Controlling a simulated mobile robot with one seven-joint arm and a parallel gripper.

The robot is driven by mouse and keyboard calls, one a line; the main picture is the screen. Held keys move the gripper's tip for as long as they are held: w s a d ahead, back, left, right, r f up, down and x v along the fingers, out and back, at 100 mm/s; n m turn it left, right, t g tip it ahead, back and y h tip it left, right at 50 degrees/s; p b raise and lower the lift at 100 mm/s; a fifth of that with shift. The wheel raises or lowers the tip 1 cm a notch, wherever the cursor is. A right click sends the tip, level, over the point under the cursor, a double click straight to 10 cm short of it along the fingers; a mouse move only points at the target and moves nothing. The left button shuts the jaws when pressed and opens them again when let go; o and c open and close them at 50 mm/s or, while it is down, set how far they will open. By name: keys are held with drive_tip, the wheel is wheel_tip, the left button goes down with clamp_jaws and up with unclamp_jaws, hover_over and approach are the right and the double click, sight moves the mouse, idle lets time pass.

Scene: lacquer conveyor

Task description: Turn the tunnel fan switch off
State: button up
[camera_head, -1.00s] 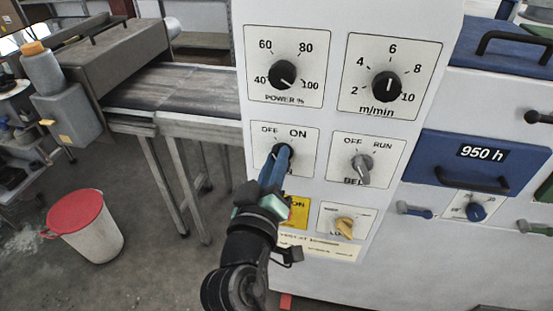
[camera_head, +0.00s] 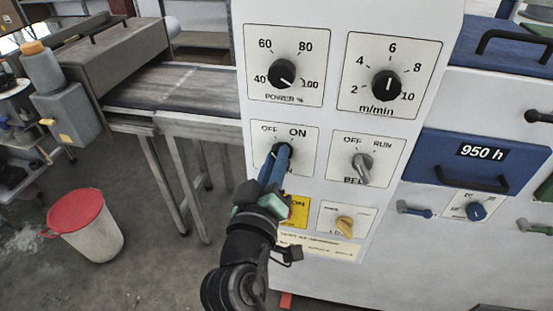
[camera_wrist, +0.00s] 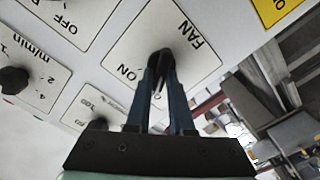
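The fan switch is a black knob (camera_wrist: 163,57) on a white plate (camera_head: 258,151) marked OFF and ON. The wrist view shows the word FAN beside it; in the head view my fingers hide most of it. My gripper (camera_head: 282,150) reaches up to the knob from below. In the wrist view its two blue fingers (camera_wrist: 161,72) close in on either side of the knob, with a narrow dark part between them. The knob's pointer is mostly covered, so I cannot tell its setting.
A conveyor (camera_head: 180,88) and a red-lidded bin (camera_head: 92,240) stand to the left.

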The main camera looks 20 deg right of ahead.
drive_tip(key=o, duration=0.4)
drive_tip(key=shift+w+a, duration=0.1)
drive_tip(key=shift+a, duration=0.1)
drive_tip(key=shift+d, duration=0.1)
drive_tip(key=b+v, duration=0.3)
drive_tip(key=v, duration=1)
